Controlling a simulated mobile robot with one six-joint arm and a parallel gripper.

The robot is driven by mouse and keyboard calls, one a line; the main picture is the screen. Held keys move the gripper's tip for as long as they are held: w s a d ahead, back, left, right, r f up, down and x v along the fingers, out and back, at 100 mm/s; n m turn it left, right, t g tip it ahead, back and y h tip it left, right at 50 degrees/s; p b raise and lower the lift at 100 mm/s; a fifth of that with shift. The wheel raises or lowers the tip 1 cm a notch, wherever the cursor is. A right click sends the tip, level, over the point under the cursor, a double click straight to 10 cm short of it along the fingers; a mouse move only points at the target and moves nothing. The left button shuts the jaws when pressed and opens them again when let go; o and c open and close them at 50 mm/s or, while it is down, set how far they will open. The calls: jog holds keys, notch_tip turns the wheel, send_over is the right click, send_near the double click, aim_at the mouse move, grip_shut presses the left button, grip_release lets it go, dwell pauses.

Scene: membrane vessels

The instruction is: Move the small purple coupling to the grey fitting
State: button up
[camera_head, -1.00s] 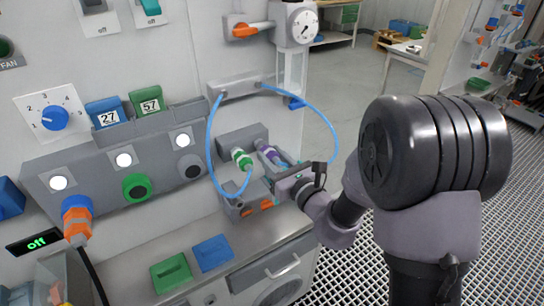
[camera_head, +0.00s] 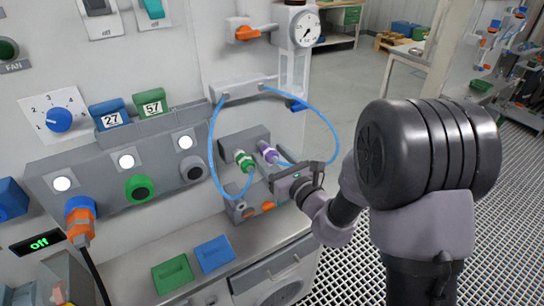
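The small purple coupling (camera_head: 268,152) sits at the right end of a grey block (camera_head: 240,140) on the wall panel, with a blue hose running from it. A green-and-white coupling (camera_head: 243,161) sits beside it on the left. Below is a grey box (camera_head: 236,207) with orange ports. I cannot tell for sure which grey part is the grey fitting. My gripper (camera_head: 276,176) is just right of and below the purple coupling and appears apart from it. Its fingers are too small and turned away to show whether they are open.
The blue hoses (camera_head: 334,136) loop from a grey bar (camera_head: 236,88) above, close to my gripper. A pressure gauge (camera_head: 304,28) and an orange-handled valve (camera_head: 246,33) are higher up. Green (camera_head: 172,273) and blue (camera_head: 214,253) blocks lie on the counter (camera_head: 150,293).

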jog(key=v, duration=0.8)
jog(key=shift+s+d+p, duration=0.1)
jog(key=shift+d+p, duration=0.15)
jog(key=shift+p, duration=0.05)
jog(key=p+v, duration=0.9)
jog(key=p, duration=0.4)
